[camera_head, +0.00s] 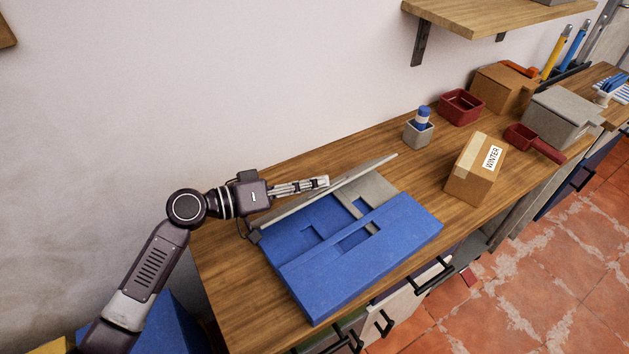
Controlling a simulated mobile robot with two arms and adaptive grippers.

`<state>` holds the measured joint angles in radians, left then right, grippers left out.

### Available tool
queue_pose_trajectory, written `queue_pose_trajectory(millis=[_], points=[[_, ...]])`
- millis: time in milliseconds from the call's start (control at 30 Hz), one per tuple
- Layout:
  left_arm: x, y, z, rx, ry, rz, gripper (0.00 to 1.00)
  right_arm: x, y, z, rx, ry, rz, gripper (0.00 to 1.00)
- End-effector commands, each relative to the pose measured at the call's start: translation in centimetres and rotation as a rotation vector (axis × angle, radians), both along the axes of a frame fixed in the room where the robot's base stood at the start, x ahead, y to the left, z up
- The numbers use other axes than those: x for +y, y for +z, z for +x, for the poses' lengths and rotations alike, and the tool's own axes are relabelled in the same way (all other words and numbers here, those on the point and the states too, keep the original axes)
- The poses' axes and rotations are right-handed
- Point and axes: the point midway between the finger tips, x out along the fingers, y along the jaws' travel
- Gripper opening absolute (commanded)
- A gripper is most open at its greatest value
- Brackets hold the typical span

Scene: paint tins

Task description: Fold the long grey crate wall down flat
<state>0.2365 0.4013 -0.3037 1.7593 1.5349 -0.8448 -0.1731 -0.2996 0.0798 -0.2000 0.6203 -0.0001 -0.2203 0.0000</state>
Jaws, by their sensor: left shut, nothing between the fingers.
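The folding crate (362,252) lies low on the wooden worktop, with its blue panels mostly flat. Its long grey wall (362,172) runs along the back edge, on the side towards the room wall, and still stands up at a tilt. A shorter grey panel (377,188) lies low at the crate's right end. My left gripper (326,182) is shut and empty, with its fingertips at the upper edge of the long grey wall, near its middle. I cannot tell whether they touch it. My right gripper is not in view.
A cardboard box marked WINTER (472,178) stands right of the crate. Behind it are a small grey pot (417,134) and a dark red bin (461,107). A wooden shelf (480,15) hangs above. Bare worktop (225,262) shows left of the crate.

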Motion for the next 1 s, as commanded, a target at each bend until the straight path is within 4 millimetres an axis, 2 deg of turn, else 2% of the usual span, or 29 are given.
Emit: queue_pose_trajectory(millis=[300, 633, 1000], points=[[-1.2, -1.9, -1.7, -0.175, -0.002, 0.135, 0.00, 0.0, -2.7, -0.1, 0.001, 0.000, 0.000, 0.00], [-2.2, -3.5, -2.9, -0.352, -0.002, 0.274, 0.00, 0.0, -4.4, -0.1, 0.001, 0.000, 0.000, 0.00], [-2.6, -4.4, -3.4, -0.349, 0.000, 0.272, 0.00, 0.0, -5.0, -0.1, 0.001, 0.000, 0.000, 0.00]])
